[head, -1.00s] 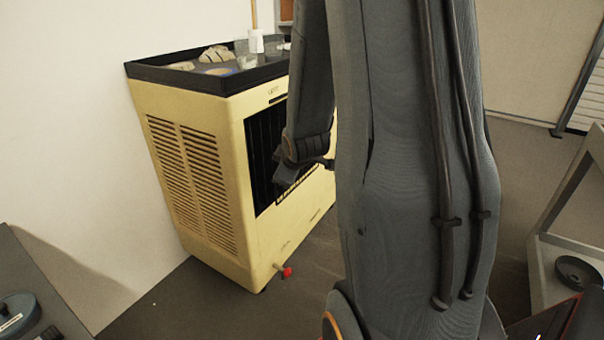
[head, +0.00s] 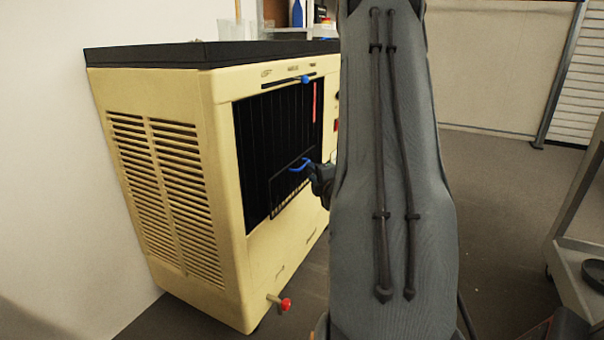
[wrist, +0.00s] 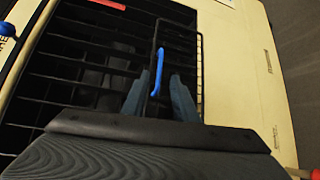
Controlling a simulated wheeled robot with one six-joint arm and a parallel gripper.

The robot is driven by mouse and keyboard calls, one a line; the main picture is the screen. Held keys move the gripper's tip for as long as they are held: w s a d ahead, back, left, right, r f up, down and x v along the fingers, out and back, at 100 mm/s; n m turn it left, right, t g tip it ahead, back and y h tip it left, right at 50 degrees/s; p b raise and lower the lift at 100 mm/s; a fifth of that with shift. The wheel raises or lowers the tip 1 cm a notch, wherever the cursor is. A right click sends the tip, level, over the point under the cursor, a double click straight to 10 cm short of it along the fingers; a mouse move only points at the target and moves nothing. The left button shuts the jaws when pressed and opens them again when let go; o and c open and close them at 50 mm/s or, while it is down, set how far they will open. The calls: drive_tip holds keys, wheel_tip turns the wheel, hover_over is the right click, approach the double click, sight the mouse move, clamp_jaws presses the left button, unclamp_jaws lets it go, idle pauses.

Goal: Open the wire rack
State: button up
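The wire rack (head: 272,197) is a black wire frame at the dark barred opening in the front of a cream cabinet. It carries a blue handle (head: 300,164), which also shows in the wrist view (wrist: 158,72). My gripper (head: 312,168) is at the handle, partly hidden behind my own arm in the head view. In the wrist view my gripper's two fingers (wrist: 157,92) are apart, one on each side of the handle's lower end. A gap shows between the fingers and the handle. I cannot tell whether either finger touches it.
The cream cabinet (head: 178,95) stands against a white wall. A blue knob (head: 305,79) sits above the opening, and a red-tipped lever (head: 285,304) sticks out low in front. Clear containers (head: 233,29) stand on top. A grey cart (head: 580,235) is at the right.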

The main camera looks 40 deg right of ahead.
drive_tip(key=b+x, duration=0.1)
drive_tip(key=x, duration=0.6)
drive_tip(key=shift+w, duration=0.1)
clamp_jaws()
idle(1.3)
